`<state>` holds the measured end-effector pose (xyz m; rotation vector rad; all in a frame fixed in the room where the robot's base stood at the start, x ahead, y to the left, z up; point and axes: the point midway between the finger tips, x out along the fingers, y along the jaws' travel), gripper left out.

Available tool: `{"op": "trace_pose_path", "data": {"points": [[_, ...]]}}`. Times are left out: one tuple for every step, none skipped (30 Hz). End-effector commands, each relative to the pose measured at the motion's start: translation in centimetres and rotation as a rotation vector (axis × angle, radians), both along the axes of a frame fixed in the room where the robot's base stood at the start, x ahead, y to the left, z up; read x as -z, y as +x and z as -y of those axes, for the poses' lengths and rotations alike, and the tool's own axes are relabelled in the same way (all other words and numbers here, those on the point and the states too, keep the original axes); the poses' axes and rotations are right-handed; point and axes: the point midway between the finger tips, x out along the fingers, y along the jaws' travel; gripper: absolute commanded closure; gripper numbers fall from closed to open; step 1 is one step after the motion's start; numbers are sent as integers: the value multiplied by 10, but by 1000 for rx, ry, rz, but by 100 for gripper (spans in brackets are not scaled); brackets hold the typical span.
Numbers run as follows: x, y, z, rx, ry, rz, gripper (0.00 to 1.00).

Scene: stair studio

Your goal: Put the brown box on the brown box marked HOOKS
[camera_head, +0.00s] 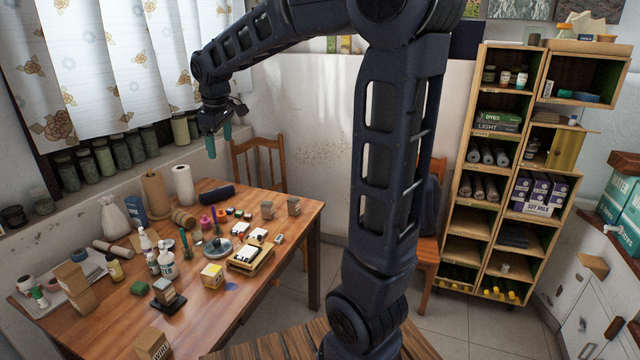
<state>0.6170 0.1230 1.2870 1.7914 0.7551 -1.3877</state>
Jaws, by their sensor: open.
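My gripper (219,139) hangs at the upper left, high above the far side of the wooden table (308,220). Its two teal fingers point down, apart, with nothing between them. Several small brown boxes stand on the table. A brown box (71,276) and a further brown box (82,300) stand at the left. A brown box (153,345) at the front edge bears lettering that looks like WIRE. I cannot read HOOKS on any box.
Bottles (166,262), a paper roll (184,186), a black scale (168,303) with a box on it and small blocks crowd the table. Jars (120,150) line the window sill. A chair (258,160) stands behind. Shelves (478,240) stand at the right.

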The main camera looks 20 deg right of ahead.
Motion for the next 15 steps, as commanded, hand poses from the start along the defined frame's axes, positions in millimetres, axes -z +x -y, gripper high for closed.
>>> {"op": "trace_pose_path", "data": {"points": [[-3,-12,19,53,13,11,22],[-4,-19,28,84,20,14,22],[-5,-29,41,127,31,21,22],[-5,-36,50,157,39,25,22],[-5,-44,59,189,47,30,22],[-4,-54,70,231,58,36,22],[-4,-62,79,261,66,40,22],[-3,-70,87,294,76,45,22],[-2,-80,98,335,88,51,22],[0,-88,105,367,97,55,22],[1,-96,113,399,107,60,22],[4,-107,122,439,120,67,22],[6,-115,129,470,130,71,22],[8,-123,136,502,140,76,22],[12,-135,144,542,153,82,22]]}}
